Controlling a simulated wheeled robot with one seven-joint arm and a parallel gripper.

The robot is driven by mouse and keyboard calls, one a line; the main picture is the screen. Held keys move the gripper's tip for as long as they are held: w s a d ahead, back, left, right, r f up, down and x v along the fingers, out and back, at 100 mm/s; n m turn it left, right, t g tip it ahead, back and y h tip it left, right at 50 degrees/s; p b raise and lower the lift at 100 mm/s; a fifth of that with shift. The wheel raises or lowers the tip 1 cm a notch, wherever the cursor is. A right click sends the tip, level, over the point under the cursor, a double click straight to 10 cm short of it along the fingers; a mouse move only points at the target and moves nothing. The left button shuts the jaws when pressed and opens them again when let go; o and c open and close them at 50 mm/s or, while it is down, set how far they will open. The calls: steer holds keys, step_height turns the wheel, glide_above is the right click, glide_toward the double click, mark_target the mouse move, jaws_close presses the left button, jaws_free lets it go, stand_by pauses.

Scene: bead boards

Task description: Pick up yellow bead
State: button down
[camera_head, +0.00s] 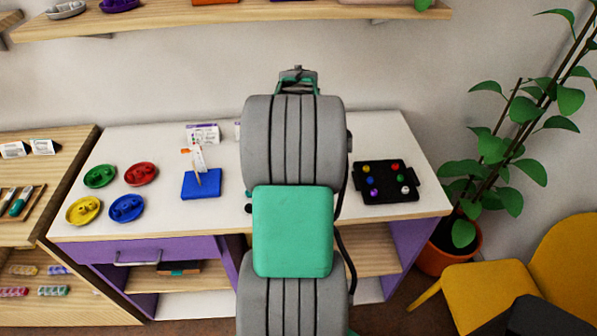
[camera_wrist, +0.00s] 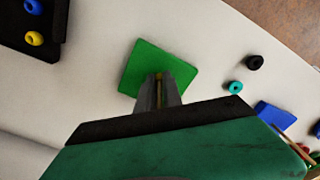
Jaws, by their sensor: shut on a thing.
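A yellow bead (camera_head: 367,169) sits in the black tray (camera_head: 359,196); in the wrist view a yellow bead (camera_wrist: 34,38) shows on the dark tray (camera_wrist: 42,52) at the upper left, apart from my gripper. My gripper (camera_wrist: 159,79) is shut over the near edge of a green board (camera_wrist: 150,58). A thin yellowish thing (camera_wrist: 158,88) shows between its fingers. I cannot tell if it is a bead or a peg. In the head view my arm hides the gripper and the green board.
A blue board (camera_head: 203,184) with an upright stick stands left of my arm. A black bead (camera_wrist: 254,62) and a teal bead (camera_wrist: 235,87) lie on the white table. Coloured dishes, including a yellow one (camera_head: 84,211), stand at the left. A shelf (camera_head: 230,14) hangs above.

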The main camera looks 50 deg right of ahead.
step_height(320, 180, up, 3)
steer(key=shift+f, duration=0.15)
steer(key=a+r+b, duration=0.2)
steer(key=a+r, duration=0.7)
steer(key=a, duration=0.5)
steer(key=shift+w+r, duration=0.3)
steer(key=shift+w, duration=0.15)
